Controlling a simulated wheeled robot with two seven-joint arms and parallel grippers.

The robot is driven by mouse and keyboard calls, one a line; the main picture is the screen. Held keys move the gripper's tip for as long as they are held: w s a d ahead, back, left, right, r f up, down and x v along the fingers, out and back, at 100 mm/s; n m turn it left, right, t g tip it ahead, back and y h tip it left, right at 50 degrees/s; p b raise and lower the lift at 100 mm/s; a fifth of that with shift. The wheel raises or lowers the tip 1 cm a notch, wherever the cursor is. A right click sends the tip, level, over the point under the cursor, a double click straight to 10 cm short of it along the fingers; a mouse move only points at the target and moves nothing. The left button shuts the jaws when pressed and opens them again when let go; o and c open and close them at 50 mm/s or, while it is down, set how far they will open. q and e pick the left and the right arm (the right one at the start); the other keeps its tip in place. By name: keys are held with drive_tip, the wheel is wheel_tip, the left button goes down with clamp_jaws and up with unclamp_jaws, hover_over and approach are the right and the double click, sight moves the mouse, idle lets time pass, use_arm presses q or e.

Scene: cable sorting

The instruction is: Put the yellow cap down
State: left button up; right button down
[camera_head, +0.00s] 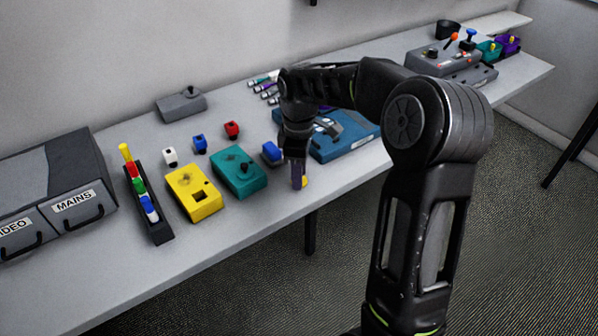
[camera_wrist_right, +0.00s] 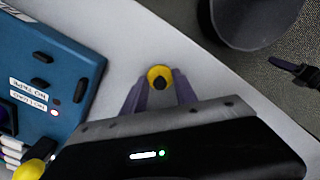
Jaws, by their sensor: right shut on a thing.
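The yellow cap (camera_wrist_right: 160,77) is round with a dark centre, held between the purple fingertips of my right gripper (camera_wrist_right: 159,88) in the right wrist view. The gripper points down and is shut on the cap. I cannot tell whether the cap touches the table (camera_head: 262,211). My left gripper is in neither view.
A blue block (camera_head: 271,153) and a teal box (camera_head: 239,172) stand left of the gripper. A blue panel (camera_head: 345,147) lies behind it, partly hidden by my arm. A yellow box (camera_head: 193,192) and a rack of coloured pieces (camera_head: 160,229) are further left. The front strip is clear.

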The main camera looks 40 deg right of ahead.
drive_tip(key=shift+f, duration=0.15)
drive_tip(key=c, duration=1)
unclamp_jaws()
drive_tip(key=shift+o, duration=0.2)
wheel_tip(320, 180, up, 12)
drive_tip(key=p, duration=0.1)
drive_tip(key=shift+r+p, duration=0.2)
drive_tip(key=shift+p, duration=0.1)
